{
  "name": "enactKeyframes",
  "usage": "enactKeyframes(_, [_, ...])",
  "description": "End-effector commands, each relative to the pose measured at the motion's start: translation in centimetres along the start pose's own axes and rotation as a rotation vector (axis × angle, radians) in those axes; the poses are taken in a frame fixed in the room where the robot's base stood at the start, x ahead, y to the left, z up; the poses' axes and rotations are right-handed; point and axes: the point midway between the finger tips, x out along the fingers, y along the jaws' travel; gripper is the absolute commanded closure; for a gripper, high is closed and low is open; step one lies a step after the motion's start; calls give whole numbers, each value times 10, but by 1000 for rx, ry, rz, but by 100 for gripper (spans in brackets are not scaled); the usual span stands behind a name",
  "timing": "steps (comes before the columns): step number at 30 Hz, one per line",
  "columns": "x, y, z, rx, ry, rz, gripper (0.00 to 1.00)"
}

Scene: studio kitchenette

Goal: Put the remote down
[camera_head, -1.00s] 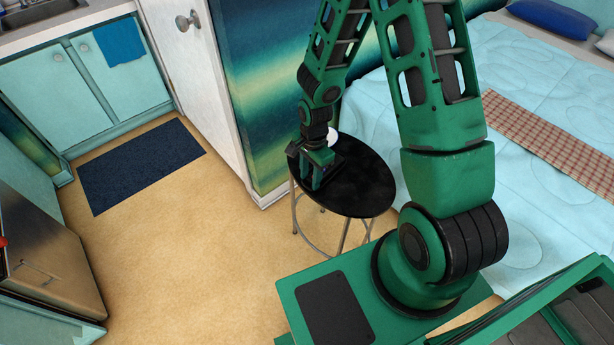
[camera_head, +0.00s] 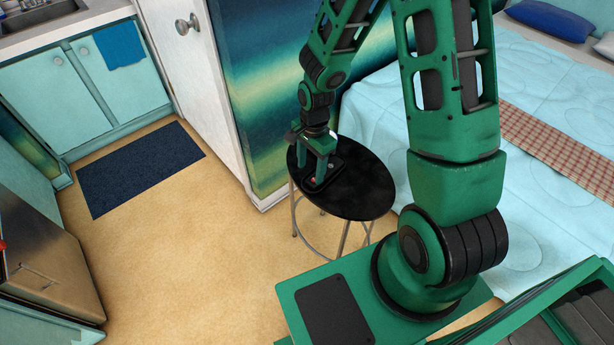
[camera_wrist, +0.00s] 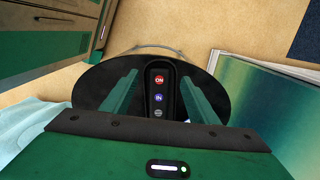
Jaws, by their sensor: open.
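The remote (camera_wrist: 158,94) is black with a red ON button, a blue button and a grey button. It lies on the round black top of a stool (camera_head: 358,190). In the head view only part of the remote (camera_head: 314,184) shows, below my gripper. My gripper (camera_head: 318,172) is open and points down just above the stool top. In the wrist view its two green fingers (camera_wrist: 151,92) stand apart on either side of the remote, with gaps between.
A bed (camera_head: 555,170) with a light blue cover stands right of the stool. A patterned wall (camera_head: 265,90) and white door (camera_head: 195,80) are close behind. The tan floor (camera_head: 190,250) to the left is clear, apart from a dark blue mat (camera_head: 140,168).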

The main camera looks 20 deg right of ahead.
Motion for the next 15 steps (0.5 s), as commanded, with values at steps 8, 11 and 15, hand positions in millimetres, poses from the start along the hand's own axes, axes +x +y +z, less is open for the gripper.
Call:
enactKeyframes(8, [-45, -1, -1, 1, 2, -3, 46])
enactKeyframes(11, [-55, -1, 0, 1, 1, -2, 46])
enactKeyframes(15, [-63, 0, 0, 0, 0, -1, 46])
